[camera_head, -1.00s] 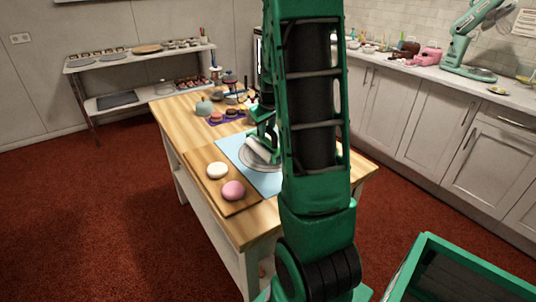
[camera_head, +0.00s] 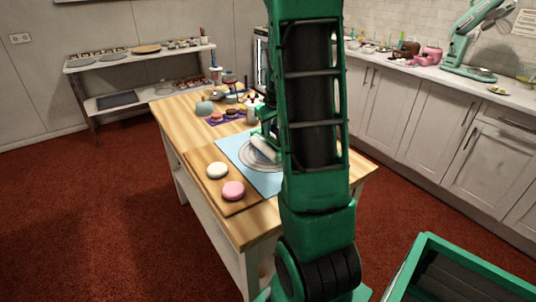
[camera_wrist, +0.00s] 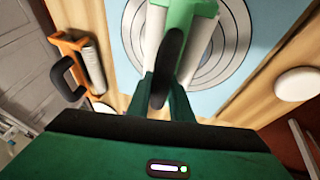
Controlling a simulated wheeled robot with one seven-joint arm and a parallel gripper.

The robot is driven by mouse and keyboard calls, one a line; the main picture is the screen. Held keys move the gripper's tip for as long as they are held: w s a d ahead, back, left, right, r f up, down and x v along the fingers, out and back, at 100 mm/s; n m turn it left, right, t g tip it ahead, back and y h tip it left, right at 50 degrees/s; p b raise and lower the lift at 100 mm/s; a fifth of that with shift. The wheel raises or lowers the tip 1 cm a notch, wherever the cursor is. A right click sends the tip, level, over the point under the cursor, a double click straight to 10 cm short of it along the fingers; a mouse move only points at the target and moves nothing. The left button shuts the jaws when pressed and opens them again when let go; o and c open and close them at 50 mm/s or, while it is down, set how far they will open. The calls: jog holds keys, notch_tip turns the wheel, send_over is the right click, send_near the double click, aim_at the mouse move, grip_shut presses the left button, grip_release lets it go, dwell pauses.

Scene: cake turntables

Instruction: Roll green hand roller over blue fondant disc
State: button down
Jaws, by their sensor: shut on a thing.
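The green hand roller (camera_wrist: 187,12) has a green frame, a dark handle and a white cylinder. My gripper (camera_wrist: 165,92) is shut on its handle. In the head view the white cylinder (camera_head: 265,148) is partly hidden behind my arm, low over a light blue mat (camera_head: 264,184) with grey rings. I cannot tell whether the cylinder touches the surface. The mat also shows in the wrist view (camera_wrist: 246,82), with the roller over the rings' middle. I cannot make out a separate blue fondant disc on it; the roller and my arm cover part of the ringed area.
A white ball (camera_head: 217,171) and a pink ball (camera_head: 233,190) sit on the wooden board left of the mat. A teal lump (camera_head: 204,108) and a purple mat with small cakes (camera_head: 230,117) are at the back.

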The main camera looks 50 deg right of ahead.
jog(key=shift+s+d+f, duration=0.25)
jog(key=shift+s+d, duration=0.05)
jog(key=shift+d, duration=0.05)
jog(key=shift+w+a, duration=0.25)
jog(key=shift+a, duration=0.7)
jog(key=shift+w+a, duration=0.2)
jog(key=shift+a, duration=0.55)
jog(key=shift+w+d+r, duration=0.1)
jog(key=shift+d+r, duration=0.05)
jog(key=shift+r, duration=0.8)
jog(key=shift+w+d+r, duration=0.1)
jog(key=shift+r, duration=2.3)
jog(key=shift+a, duration=0.1)
